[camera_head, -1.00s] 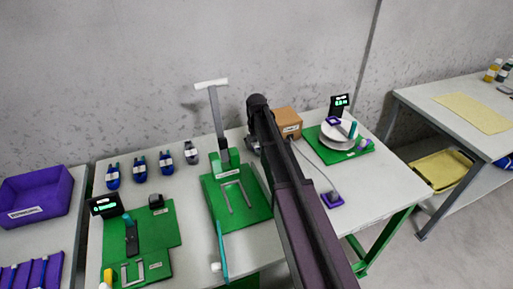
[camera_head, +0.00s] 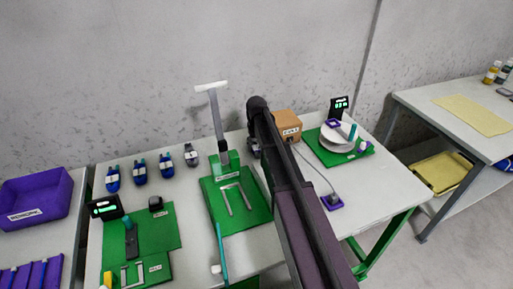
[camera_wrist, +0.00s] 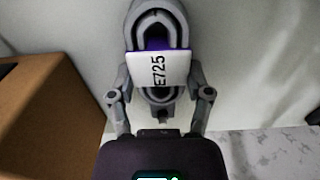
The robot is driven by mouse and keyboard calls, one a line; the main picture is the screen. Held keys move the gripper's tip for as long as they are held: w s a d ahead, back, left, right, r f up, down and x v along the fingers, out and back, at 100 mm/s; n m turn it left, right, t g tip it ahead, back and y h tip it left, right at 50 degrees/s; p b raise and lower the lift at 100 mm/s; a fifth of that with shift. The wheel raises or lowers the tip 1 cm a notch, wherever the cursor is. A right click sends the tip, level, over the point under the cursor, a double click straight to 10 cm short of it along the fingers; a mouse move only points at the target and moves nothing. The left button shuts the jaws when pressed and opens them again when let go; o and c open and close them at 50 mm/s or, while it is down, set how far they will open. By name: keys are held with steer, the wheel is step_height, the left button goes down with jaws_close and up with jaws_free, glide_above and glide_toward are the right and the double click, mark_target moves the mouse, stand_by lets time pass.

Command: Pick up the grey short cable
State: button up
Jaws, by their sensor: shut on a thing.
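A grey short cable (camera_wrist: 158,25), coiled in a loop with a white label reading E725, sits between the fingers of my gripper (camera_wrist: 160,96) in the wrist view. The gripper is shut on it. A dark violet strip shows behind the label. In the head view my arm covers most of the gripper, and only a small grey part shows left of the arm near the cardboard box. Another grey coiled cable (camera_head: 191,154) stands on the table at the right end of a row of blue cables (camera_head: 140,171).
The cardboard box (camera_head: 287,125) is close beside my gripper and also shows at left in the wrist view (camera_wrist: 45,110). A green fixture (camera_head: 235,200) with a tall post stands left of my arm. A scale with a white dish (camera_head: 337,133) is at right.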

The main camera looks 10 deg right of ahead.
mark_target(257, 145)
steer(key=shift+r, duration=0.15)
step_height(257, 145, up, 10)
steer(key=p, duration=1)
steer(key=shift+f, duration=0.2)
steer(key=shift+s, duration=0.15)
stand_by(0.6)
